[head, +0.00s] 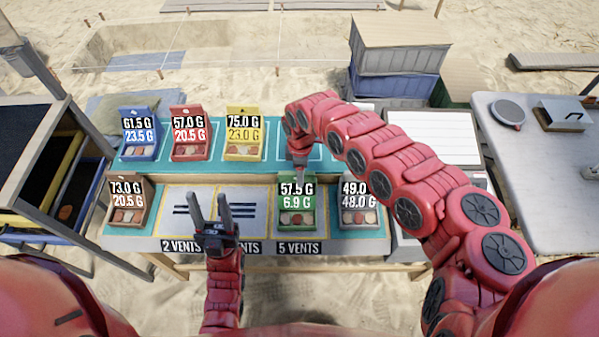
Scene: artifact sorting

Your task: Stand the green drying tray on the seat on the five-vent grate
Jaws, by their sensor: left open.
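The green drying tray (309,212) stands upright at the front row, directly above the "5 VENTS" label (299,248). It reads about 57.5 G and 6.9 G and holds several small discs. The five-vent grate itself is hidden behind or under the tray. My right gripper (299,174) points down at the tray's top edge from behind; whether it touches or grips the tray is unclear. My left gripper (224,207) is open and empty, fingers up, in front of the two bare vent seats left of the green tray.
Blue (139,152), red (188,152) and yellow (243,150) trays stand on the back row. A brown tray (126,215) stands front left, and another tray (359,216) stands right of the green one. A grey side table (545,180) is at right.

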